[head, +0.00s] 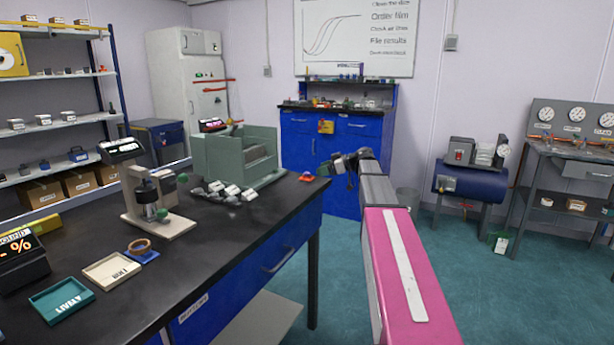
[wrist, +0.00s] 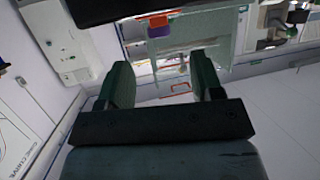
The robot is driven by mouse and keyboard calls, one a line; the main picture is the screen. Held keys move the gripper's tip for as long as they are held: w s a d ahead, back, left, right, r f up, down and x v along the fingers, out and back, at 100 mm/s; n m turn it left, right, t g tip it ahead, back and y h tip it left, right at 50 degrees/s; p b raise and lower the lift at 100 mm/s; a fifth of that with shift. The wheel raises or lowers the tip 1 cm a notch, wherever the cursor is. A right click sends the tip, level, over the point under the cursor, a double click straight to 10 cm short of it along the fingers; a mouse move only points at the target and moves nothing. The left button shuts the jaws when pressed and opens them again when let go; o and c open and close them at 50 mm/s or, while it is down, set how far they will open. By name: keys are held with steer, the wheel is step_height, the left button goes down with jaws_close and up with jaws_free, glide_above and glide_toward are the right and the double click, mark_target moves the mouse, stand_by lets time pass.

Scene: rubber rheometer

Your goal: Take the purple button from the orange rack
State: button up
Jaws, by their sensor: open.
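A small purple piece (wrist: 158,30) shows near the top of the wrist view, beyond my open fingers, against an orange-red part (wrist: 160,18). I cannot tell for sure that these are the purple button and the orange rack. In the head view, a small orange-red object (head: 307,177) sits at the far right corner of the black bench; a button on it is too small to make out. My gripper (wrist: 163,70) is open, with nothing between its green-padded fingers. In the head view my gripper (head: 338,167) is just right of that object, seen small beyond my pink arm.
The black bench (head: 235,235) holds a press stand (head: 155,205), a green-grey open box (head: 235,155), several grey-white pieces (head: 230,192), a cream tray (head: 111,270) and a teal tray (head: 61,299). A blue cabinet (head: 340,160) stands behind.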

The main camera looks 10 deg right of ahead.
mark_target(308, 173)
steer(key=shift+x, duration=2.75)
steer(key=c, duration=1)
